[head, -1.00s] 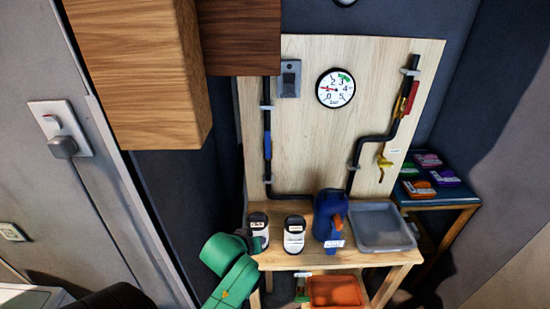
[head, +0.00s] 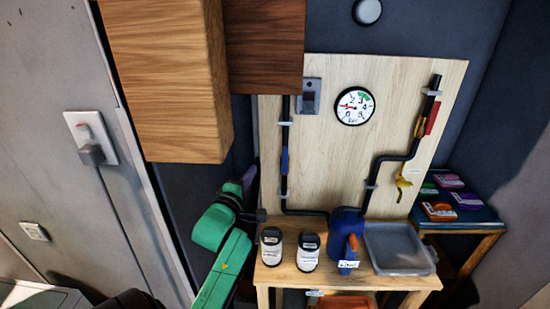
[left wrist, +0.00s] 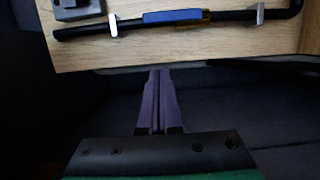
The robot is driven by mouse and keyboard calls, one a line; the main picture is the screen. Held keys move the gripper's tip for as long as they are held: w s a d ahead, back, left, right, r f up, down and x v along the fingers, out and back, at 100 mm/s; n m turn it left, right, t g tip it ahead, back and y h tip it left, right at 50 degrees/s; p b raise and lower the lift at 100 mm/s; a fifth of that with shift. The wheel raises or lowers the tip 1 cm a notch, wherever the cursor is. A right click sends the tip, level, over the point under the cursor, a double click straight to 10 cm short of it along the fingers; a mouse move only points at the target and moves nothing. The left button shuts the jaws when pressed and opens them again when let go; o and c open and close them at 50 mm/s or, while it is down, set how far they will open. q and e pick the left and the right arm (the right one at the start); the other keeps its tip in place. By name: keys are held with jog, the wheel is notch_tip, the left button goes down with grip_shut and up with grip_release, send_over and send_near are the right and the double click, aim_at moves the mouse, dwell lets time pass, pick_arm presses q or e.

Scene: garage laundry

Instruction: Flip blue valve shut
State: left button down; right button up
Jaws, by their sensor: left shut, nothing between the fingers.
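The blue valve handle (head: 284,160) lies lengthwise along the black pipe on the left side of the wooden board. In the left wrist view the blue handle (left wrist: 172,16) runs along the pipe between two clips, with a brass-coloured part at its right end. My left gripper (head: 251,168) is left of the board, its purple fingers partly hidden behind the wrist. In the left wrist view the left gripper (left wrist: 159,74) has its fingers together and empty, apart from the handle and just outside the board's edge. My right gripper is not in view.
A wooden cabinet (head: 165,80) hangs above my left arm. Two white bottles (head: 271,248), a blue jug (head: 345,240) and a grey tray (head: 398,250) stand on the bench below. A gauge (head: 355,105), a red handle (head: 432,118) and a yellow handle (head: 402,184) are on the board.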

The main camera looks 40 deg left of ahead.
aim_at(285, 159)
pick_arm(q)
jog(key=w+p, duration=0.3)
jog(key=w, duration=0.7)
jog(key=shift+w+a+p, duration=0.15)
jog(key=shift+w+p, duration=0.15)
jog(key=shift+w, duration=0.05)
jog(key=shift+a, duration=0.1)
jog(key=shift+w, duration=0.1)
